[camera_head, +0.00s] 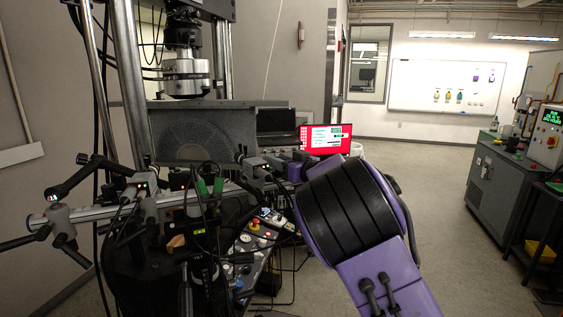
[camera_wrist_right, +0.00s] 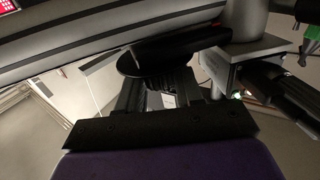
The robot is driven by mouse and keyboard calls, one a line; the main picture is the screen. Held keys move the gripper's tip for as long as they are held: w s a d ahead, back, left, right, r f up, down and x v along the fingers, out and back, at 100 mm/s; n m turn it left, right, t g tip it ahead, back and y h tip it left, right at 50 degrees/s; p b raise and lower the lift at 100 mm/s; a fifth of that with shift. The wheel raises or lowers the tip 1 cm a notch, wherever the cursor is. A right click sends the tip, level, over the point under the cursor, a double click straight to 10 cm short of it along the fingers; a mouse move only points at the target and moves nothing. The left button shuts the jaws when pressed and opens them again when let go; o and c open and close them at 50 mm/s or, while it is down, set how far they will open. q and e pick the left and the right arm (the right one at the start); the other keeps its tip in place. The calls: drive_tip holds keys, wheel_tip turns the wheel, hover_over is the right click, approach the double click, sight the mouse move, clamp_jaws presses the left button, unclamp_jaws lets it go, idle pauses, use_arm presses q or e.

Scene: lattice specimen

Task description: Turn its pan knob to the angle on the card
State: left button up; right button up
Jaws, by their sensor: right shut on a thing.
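My right arm comes in from the lower right of the head view, and its gripper (camera_head: 279,162) reaches to the camera gear on the rail, largely hidden by my purple and black wrist. In the right wrist view, the right gripper (camera_wrist_right: 163,88) is shut on a black round knob (camera_wrist_right: 150,61), whose rim shows just beyond the fingers. The knob's pointer or angle marks cannot be made out. In the head view the knob is too small and covered to tell. I cannot pick out the angle card. My left gripper is not in view.
A silver rail (camera_head: 93,211) with clamps and cameras crosses the left and middle. Below it is a cluttered control panel (camera_head: 240,262) with cables. A red-framed screen (camera_head: 326,138) stands behind. A grey cabinet (camera_head: 497,180) is at right; the floor (camera_head: 440,190) between is clear.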

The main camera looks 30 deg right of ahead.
drive_tip(key=shift+f, duration=0.1)
drive_tip(key=o, duration=0.9)
drive_tip(key=shift+w+a, duration=0.1)
drive_tip(key=shift+w, duration=0.15)
drive_tip(key=s+b, duration=0.1)
drive_tip(key=s, duration=0.2)
drive_tip(key=s+d+b, duration=0.1)
drive_tip(key=s+b, duration=0.1)
drive_tip(key=s, duration=0.2)
drive_tip(key=s+b, duration=0.2)
drive_tip(key=s, duration=0.1)
drive_tip(key=shift+s+d, duration=0.2)
drive_tip(key=shift+d, duration=0.05)
